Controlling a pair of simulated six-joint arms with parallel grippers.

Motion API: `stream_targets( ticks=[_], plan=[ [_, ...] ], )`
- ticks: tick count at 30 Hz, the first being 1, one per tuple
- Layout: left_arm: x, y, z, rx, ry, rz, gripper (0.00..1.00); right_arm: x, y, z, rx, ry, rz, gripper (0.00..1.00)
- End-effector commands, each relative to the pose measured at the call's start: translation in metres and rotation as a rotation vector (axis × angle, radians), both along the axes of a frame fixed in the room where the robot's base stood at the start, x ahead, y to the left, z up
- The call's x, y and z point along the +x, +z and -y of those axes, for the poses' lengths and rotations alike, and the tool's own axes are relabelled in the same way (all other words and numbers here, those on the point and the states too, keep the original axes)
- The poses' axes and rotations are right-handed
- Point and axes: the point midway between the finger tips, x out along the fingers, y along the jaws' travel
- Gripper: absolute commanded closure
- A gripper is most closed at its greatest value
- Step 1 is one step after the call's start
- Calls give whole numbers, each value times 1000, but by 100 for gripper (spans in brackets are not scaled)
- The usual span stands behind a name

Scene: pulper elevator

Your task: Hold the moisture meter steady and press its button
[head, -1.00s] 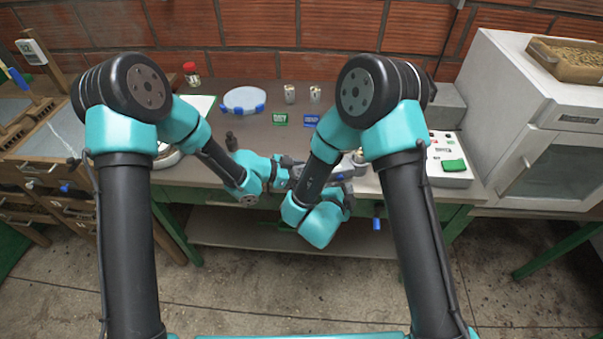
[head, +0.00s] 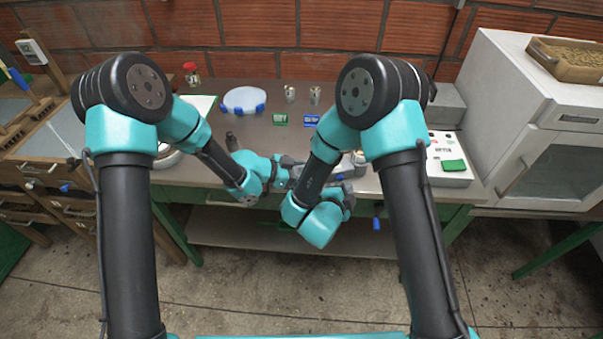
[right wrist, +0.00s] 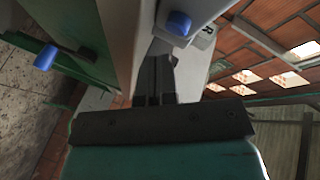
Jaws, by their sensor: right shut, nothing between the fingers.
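In the head view my right gripper (head: 340,191) is at the table's front edge. My left gripper (head: 288,171) reaches in from the left, its fingertips largely hidden behind my right forearm, so its grip does not show.
A control box with a green button (head: 453,165) stands right of my right arm. A blue knob (right wrist: 45,57) projects from the table front.

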Motion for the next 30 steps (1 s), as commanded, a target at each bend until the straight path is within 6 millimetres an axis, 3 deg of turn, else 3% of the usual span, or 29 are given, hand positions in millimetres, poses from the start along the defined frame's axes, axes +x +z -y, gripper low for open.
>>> stream_targets(
  ticks=[30],
  plan=[
    [0, 0, 0, -1, 0, 0, 72, 11, 0, -2, 0, 0, 0, 100]
  ],
)
